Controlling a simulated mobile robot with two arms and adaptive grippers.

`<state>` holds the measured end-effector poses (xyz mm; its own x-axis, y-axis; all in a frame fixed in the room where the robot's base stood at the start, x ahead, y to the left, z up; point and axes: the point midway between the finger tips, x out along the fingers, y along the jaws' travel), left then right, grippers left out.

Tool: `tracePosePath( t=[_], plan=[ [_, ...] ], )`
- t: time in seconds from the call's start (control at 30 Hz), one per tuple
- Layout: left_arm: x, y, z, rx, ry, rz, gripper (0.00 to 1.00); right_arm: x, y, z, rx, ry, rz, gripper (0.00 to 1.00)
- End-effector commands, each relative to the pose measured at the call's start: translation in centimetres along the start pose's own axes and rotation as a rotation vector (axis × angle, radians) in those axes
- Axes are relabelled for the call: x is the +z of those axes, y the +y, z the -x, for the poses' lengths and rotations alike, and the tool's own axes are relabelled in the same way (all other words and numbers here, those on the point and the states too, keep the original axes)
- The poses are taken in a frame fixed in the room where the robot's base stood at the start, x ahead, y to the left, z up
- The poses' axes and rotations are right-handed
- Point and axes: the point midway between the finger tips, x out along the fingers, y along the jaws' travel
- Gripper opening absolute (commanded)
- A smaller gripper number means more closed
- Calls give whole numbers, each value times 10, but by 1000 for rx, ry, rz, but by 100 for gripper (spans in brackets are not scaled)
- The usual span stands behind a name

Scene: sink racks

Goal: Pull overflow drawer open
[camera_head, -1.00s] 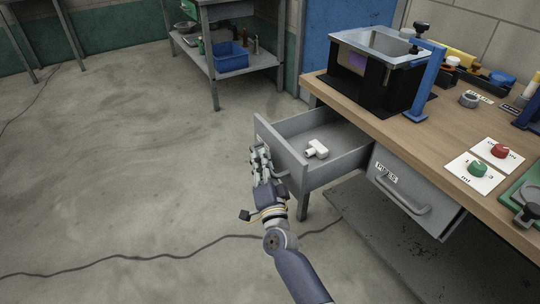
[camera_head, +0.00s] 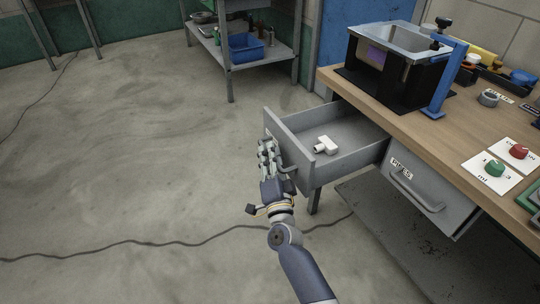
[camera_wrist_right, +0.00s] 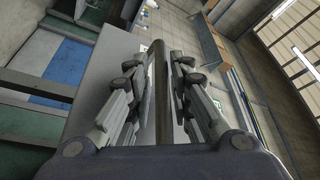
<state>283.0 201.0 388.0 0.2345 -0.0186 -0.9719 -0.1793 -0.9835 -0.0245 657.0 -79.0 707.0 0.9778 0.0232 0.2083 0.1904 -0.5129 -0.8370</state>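The overflow drawer (camera_head: 300,143) is the grey drawer at the bench's left end. It stands pulled out, and a white pipe fitting (camera_head: 327,145) lies inside it. My right gripper (camera_head: 267,150) is at the outer face of the drawer front. In the right wrist view the fingers of this gripper (camera_wrist_right: 160,85) lie on both sides of the dark bar handle (camera_wrist_right: 160,70), close against it. The handle is partly hidden by the fingers in the head view. My left gripper is in neither view.
A shut drawer labelled PIPES (camera_head: 427,190) is to the right, under the wooden bench (camera_head: 440,130). The floor (camera_head: 130,170) left of the drawer is clear except for a cable.

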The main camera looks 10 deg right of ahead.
Motion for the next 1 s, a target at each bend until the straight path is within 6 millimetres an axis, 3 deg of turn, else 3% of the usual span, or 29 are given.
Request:
tracePosePath(
  t=[0.27,0.7,1.0],
  plan=[
    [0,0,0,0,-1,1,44,1,1,18,1,-1,0,20],
    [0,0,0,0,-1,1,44,0,1,101,2,-1,0,20],
    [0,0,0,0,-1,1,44,0,0,120,0,0,0,20]
  ],
)
